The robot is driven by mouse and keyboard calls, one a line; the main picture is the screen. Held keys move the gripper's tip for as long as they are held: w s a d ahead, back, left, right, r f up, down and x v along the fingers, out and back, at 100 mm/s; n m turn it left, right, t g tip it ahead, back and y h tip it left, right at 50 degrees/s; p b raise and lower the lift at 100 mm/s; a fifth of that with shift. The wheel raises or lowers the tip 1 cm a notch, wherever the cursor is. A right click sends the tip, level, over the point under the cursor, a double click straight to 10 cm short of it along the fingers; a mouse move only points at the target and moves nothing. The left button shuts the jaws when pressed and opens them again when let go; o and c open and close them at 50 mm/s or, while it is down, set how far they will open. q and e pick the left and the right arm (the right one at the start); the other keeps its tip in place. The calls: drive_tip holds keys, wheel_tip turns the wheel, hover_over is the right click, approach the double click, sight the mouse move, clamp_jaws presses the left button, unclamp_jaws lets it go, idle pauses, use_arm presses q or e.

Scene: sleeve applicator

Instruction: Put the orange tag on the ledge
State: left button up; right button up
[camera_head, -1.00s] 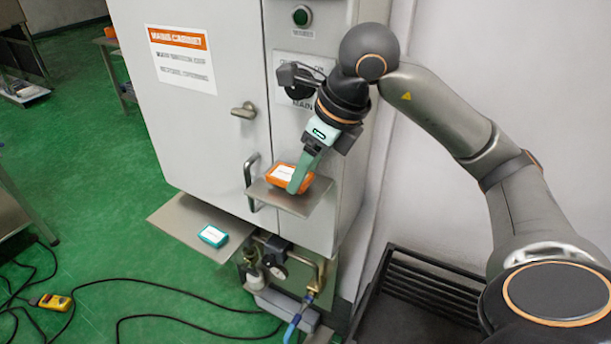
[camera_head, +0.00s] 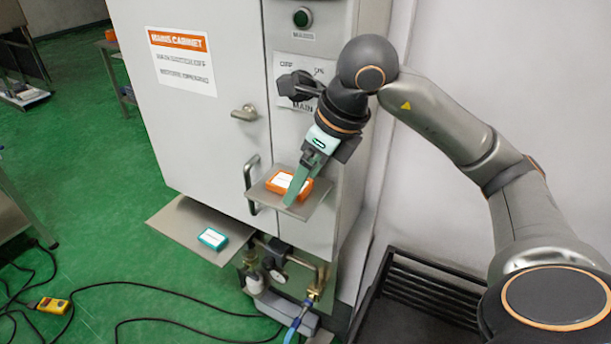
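The orange tag (camera_head: 276,187), a small orange block with a white label, lies on the upper grey metal ledge (camera_head: 303,211) on the cabinet front. My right gripper (camera_head: 290,199) comes down from above, its pale green finger in front of the tag's right part. The finger hides some of the tag and its tip is close to the ledge's front edge. Only one finger shows clearly, so I cannot tell the opening or whether it touches the tag. My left gripper is not in view.
A teal tag (camera_head: 212,238) lies on a lower metal shelf (camera_head: 180,222). A vertical handle (camera_head: 251,182) stands at the upper ledge's left edge. A black rotary switch (camera_head: 299,87) is behind my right wrist. Pipes and a gauge (camera_head: 277,254) sit below.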

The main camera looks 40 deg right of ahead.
drive_tip(key=v, duration=0.7)
drive_tip(key=shift+r+p, duration=0.35)
drive_tip(key=shift+p, duration=0.1)
